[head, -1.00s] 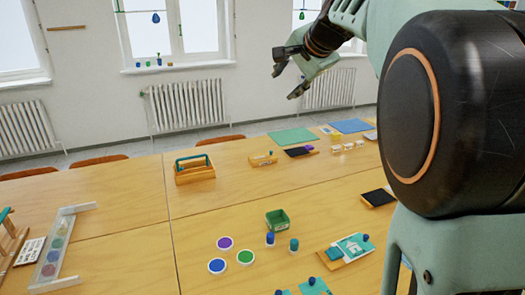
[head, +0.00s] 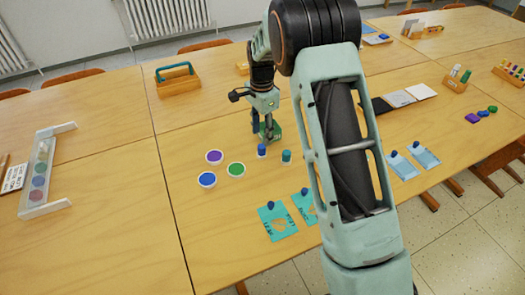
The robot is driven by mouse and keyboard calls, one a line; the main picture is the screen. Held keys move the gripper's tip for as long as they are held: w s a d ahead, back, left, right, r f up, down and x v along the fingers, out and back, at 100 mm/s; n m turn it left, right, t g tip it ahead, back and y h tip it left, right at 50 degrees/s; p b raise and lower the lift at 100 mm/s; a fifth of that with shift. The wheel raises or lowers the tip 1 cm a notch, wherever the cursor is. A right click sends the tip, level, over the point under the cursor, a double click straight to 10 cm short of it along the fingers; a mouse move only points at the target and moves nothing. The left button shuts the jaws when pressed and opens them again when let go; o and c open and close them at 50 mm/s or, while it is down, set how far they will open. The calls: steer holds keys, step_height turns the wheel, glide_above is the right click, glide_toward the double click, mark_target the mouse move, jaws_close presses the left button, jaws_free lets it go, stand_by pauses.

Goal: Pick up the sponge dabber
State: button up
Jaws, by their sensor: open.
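Two small upright cylinders, dabber-like in shape, stand on the table: a blue one (head: 262,150) and a teal one (head: 286,157) to its right. I cannot tell for certain which one is the sponge dabber. My gripper (head: 264,134) is open and points down just behind the blue cylinder, over or beside a small green bin (head: 277,131). The gripper hides most of that bin. No object shows between the fingers.
Purple (head: 214,157), green (head: 236,169) and blue (head: 207,179) paint pots sit left of the cylinders. Teal stencil cards (head: 277,222) with dark blue knobs lie in front. A wooden caddy (head: 178,84) stands behind left. The left table has free room.

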mark_target(261, 146)
steer(key=shift+a+f, duration=0.1)
steer(key=shift+f, duration=3.4)
steer(key=c, duration=1)
steer(key=shift+c, duration=0.2)
steer(key=shift+r, duration=0.15)
steer(key=shift+r, duration=0.6)
steer(key=s+d+r, duration=0.5)
steer(key=s+r, duration=0.6)
steer(key=s, duration=0.2)
steer(key=shift+d+r+b, duration=0.2)
steer(key=shift+r+b, duration=0.05)
steer(key=shift+b, duration=0.05)
